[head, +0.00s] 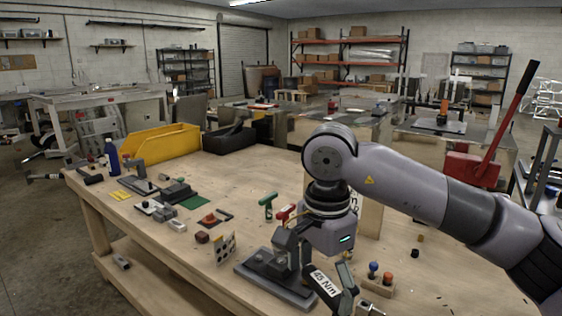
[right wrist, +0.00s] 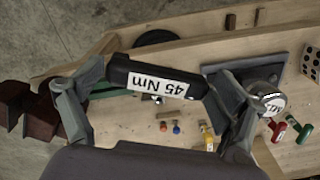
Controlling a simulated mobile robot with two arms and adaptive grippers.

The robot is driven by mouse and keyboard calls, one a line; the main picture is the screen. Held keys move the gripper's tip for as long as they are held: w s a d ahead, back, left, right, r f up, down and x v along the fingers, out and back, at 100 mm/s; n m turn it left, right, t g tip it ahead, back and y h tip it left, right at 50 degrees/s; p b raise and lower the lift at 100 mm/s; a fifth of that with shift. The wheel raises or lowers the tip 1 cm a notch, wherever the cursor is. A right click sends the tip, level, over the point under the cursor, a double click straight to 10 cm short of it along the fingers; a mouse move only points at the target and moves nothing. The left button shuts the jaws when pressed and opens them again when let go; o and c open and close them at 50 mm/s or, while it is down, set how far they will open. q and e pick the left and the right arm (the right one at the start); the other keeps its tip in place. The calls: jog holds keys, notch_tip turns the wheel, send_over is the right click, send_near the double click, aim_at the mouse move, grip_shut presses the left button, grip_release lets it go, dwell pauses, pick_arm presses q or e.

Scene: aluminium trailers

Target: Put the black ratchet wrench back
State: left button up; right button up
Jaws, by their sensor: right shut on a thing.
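The black ratchet wrench (head: 323,282) shows in the head view as a black handle with a white "45 Nm" label, tilted, near the workbench's front edge. In the right wrist view, the same labelled black handle (right wrist: 125,73) spans the space between the fingers. My right gripper (head: 312,268) is shut on it and holds it in front of a dark base plate with a grey fixture (head: 262,262). This plate (right wrist: 284,70) is also at the right in the wrist view. The wrench's far end cannot be made out. My left gripper is not in view.
The wooden workbench (head: 150,250) carries a yellow bin (head: 162,144), a black bin (head: 230,137), a green-handled tool (head: 268,204), a dotted block (head: 225,248) and a small block with coloured knobs (head: 378,284). Bare wood lies in the middle back.

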pick_arm(q)
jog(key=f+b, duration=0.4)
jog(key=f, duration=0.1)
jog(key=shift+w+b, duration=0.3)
jog(key=shift+b, duration=0.1)
pick_arm(e)
jog(key=s+d+f+n, duration=0.4)
jog(key=d+f+n, duration=0.2)
jog(key=f, duration=0.5)
jog(key=s+d+f+n, duration=0.5)
jog(key=d+f+n, duration=0.1)
jog(key=f, duration=0.5)
jog(key=shift+s+d, duration=0.2)
jog(key=shift+d, duration=0.15)
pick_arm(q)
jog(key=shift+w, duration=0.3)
